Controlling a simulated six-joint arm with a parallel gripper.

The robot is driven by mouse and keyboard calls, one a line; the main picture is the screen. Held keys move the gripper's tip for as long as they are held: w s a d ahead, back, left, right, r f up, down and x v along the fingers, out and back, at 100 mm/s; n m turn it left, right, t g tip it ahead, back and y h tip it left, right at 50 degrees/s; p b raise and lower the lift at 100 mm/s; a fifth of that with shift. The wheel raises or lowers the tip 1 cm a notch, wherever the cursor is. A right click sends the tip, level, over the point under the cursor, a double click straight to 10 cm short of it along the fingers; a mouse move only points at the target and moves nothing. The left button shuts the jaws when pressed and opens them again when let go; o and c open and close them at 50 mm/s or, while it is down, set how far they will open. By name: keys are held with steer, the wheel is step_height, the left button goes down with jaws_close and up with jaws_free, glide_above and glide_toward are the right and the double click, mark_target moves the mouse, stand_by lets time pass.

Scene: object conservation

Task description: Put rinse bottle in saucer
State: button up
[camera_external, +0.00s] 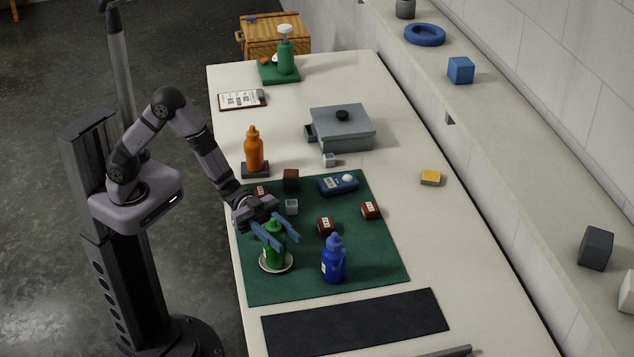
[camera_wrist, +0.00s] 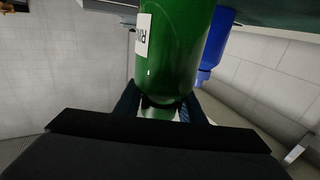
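The green rinse bottle (camera_external: 275,252) stands upright at the small pale saucer (camera_external: 263,267) on the green mat; its base appears to be inside the rim. In the wrist view the green bottle (camera_wrist: 175,50) fills the middle, with part of a label reading "RIN". My gripper (camera_external: 282,240) is at the bottle's upper part, one blue finger on each side. The gripper also shows in the wrist view (camera_wrist: 161,104), with the bottle's top between its fingers. Whether the fingers press on the bottle or stand just clear of it cannot be told.
A blue bottle (camera_external: 333,260) stands close to the right on the green mat (camera_external: 375,260). Small brown blocks (camera_external: 326,226) and a blue meter (camera_external: 338,184) lie behind. An orange bottle (camera_external: 254,150) and a grey lidded box (camera_external: 345,130) stand farther back. A dark strip (camera_external: 355,322) lies in front.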

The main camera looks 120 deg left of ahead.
steer(key=shift+o, duration=1.1)
steer(key=shift+r, duration=0.15)
steer(key=shift+r, duration=0.1)
steer(key=b+v, duration=0.2)
steer(key=v, duration=1)
